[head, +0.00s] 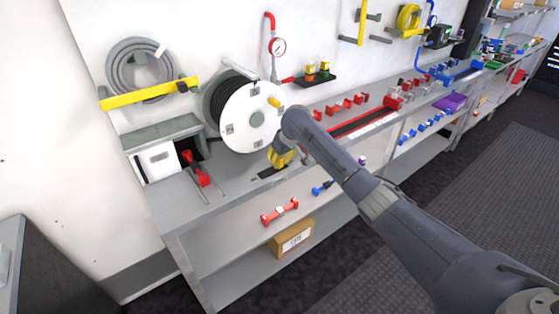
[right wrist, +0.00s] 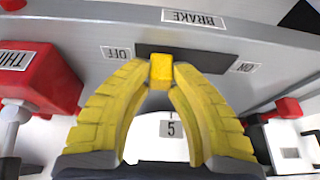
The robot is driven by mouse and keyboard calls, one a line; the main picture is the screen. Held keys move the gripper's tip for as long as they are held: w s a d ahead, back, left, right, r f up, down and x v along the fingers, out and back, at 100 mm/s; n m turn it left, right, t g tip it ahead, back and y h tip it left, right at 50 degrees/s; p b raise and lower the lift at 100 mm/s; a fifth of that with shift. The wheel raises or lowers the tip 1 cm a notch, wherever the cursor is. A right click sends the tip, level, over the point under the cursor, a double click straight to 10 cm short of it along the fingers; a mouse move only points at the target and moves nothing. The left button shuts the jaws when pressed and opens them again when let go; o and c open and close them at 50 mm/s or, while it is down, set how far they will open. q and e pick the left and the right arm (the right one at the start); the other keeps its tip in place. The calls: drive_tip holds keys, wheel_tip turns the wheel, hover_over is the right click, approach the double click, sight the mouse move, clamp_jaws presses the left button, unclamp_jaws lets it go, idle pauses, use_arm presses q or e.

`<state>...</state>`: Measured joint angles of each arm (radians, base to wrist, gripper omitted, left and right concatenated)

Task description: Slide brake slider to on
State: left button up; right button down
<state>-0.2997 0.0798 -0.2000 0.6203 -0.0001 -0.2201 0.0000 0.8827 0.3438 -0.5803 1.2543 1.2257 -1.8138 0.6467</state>
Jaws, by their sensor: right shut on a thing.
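The brake slider's yellow knob (right wrist: 161,71) sits in a dark slot (right wrist: 208,60) under the BRAKE label (right wrist: 194,18) in the right wrist view. It stands nearer the OFF label (right wrist: 117,52) than the ON label (right wrist: 243,67). My right gripper (right wrist: 161,74) is shut on the knob, one yellow finger on each side. In the head view my right gripper (head: 281,158) is down at the bench just in front of the white hose reel, and hides the knob. Part of the dark slot (head: 266,173) shows there. My left gripper is not in view.
The white-faced hose reel (head: 245,122) stands close behind my right gripper. A red block (right wrist: 40,80) with a label is at the left in the right wrist view. A red-handled part (head: 196,170) is left on the bench. A lower shelf (head: 240,243) runs below.

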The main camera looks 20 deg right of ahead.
drive_tip(key=a, duration=0.2)
drive_tip(key=s+a, duration=0.1)
drive_tip(key=a, duration=0.1)
drive_tip(key=s+a, duration=0.1)
drive_tip(key=a, duration=0.1)
drive_tip(key=shift+s+a+f, duration=0.1)
drive_tip(key=c, duration=1.2)
unclamp_jaws()
drive_tip(key=shift+a, duration=0.1)
drive_tip(key=shift+r, duration=0.3)
drive_tip(key=v, duration=1.1)
drive_tip(key=shift+s+r, duration=0.2)
